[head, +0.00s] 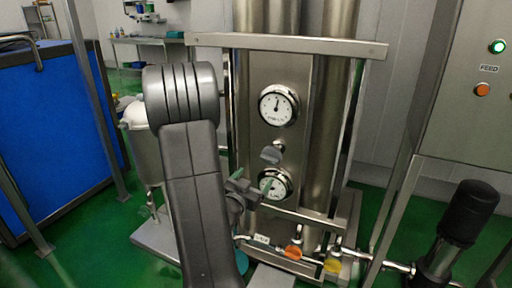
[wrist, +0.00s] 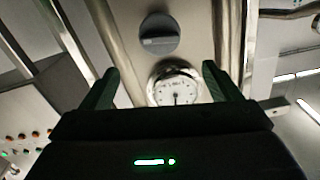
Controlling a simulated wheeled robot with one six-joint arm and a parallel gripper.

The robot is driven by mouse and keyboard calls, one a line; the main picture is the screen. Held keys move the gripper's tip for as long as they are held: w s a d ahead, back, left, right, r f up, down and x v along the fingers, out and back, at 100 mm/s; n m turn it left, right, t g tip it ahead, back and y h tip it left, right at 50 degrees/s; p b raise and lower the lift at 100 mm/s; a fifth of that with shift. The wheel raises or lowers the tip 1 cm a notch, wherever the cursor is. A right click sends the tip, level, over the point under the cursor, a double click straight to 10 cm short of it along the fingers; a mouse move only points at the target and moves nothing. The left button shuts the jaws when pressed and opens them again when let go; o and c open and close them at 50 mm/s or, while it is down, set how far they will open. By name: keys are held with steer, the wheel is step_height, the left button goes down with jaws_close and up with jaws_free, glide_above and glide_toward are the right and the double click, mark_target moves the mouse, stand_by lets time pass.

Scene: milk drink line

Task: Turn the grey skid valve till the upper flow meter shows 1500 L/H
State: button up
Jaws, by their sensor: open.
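The grey skid valve (head: 271,154) is a round knob with a raised bar, on the steel panel between two round dials. Its bar looks about level in the wrist view (wrist: 158,34). The upper flow meter (head: 278,105) has its needle pointing about straight up; its figures are too small to read. The lower dial (head: 273,185) is partly covered by my gripper (head: 252,181). My gripper is open and empty, below the valve and apart from it. In the wrist view, its green fingers (wrist: 163,80) stand either side of a dial (wrist: 174,88), with the valve above.
Steel columns (head: 340,120) and a frame bar (head: 290,45) surround the panel. Orange (head: 293,252) and yellow (head: 332,265) valve handles sit low on the pipes.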

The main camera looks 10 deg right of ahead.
mark_target(268, 160)
steer(key=x, duration=1.3)
steer(key=shift+w+d+r, duration=0.2)
steer(key=shift+w+r, duration=0.05)
steer(key=shift+w, duration=0.1)
steer(key=shift+c, duration=0.2)
steer(key=c, duration=0.7)
steer(key=shift+f, duration=0.1)
